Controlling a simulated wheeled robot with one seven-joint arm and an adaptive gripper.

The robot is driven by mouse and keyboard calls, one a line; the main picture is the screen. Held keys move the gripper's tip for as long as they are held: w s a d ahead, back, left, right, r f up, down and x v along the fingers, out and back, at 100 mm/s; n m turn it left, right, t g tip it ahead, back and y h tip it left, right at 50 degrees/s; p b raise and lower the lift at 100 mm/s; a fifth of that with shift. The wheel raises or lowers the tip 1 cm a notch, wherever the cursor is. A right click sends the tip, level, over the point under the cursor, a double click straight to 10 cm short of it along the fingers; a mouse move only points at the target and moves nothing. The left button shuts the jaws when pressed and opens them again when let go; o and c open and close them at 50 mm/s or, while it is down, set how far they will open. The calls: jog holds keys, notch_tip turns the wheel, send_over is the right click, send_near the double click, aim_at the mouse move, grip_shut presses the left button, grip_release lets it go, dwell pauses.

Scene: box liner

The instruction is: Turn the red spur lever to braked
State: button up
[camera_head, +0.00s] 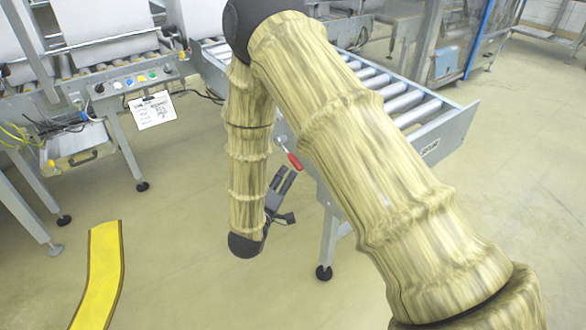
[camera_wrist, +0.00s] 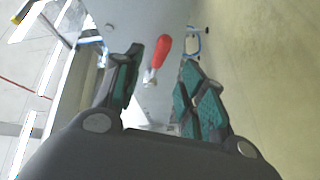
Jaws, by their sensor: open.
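The red spur lever (camera_head: 294,161) is on the side of the grey roller conveyor, in the middle of the head view. In the wrist view the lever (camera_wrist: 163,47) has a red handle on a short metal stem, and lies ahead of and between my fingers. My gripper (camera_head: 286,175) is just below the lever in the head view. My gripper also shows in the wrist view (camera_wrist: 157,88), with its jaws apart and nothing between the fingertips. I cannot tell whether a finger touches the lever. My arm hides part of the conveyor.
The roller conveyor (camera_head: 440,117) runs behind my arm, with a leg (camera_head: 329,245) to the right of my gripper. A control panel with buttons (camera_head: 140,78) and a hanging paper sheet (camera_head: 152,110) are at left. A yellow floor strip (camera_head: 101,270) lies at lower left. The floor between is clear.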

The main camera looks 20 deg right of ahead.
aim_at(294, 164)
jog(key=b+x, duration=0.2)
jog(key=x, duration=0.6)
grip_shut()
